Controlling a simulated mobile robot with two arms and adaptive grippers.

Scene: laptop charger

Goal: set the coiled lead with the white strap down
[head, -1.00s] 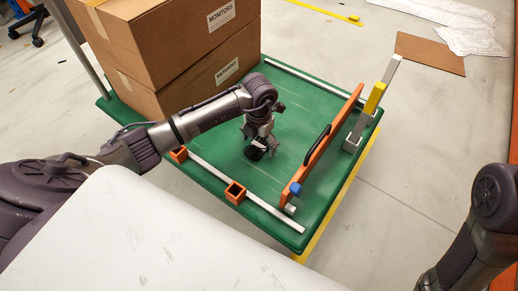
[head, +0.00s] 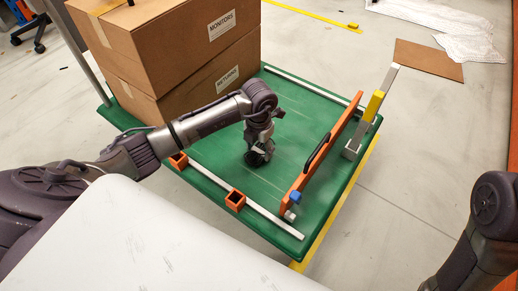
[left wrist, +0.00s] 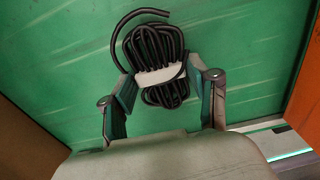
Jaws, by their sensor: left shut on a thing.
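A coiled black lead with a white strap (left wrist: 158,75) shows in the left wrist view, between the two fingers of my left gripper (left wrist: 165,90). The fingers are closed on the bundle around its strap, and a loose end of the lead loops over its top. In the head view the left gripper (head: 260,148) points down at the green cart deck (head: 225,165), with the dark lead (head: 256,157) at its tips. The lead is at or just above the deck; I cannot tell whether it touches. My right gripper is not in view; only my right arm shows.
Stacked cardboard boxes (head: 165,50) stand on the deck's far left. An orange board with a black handle (head: 325,152) runs along the right side. Orange square sockets (head: 235,200) sit near the front rail. The deck around the lead is clear.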

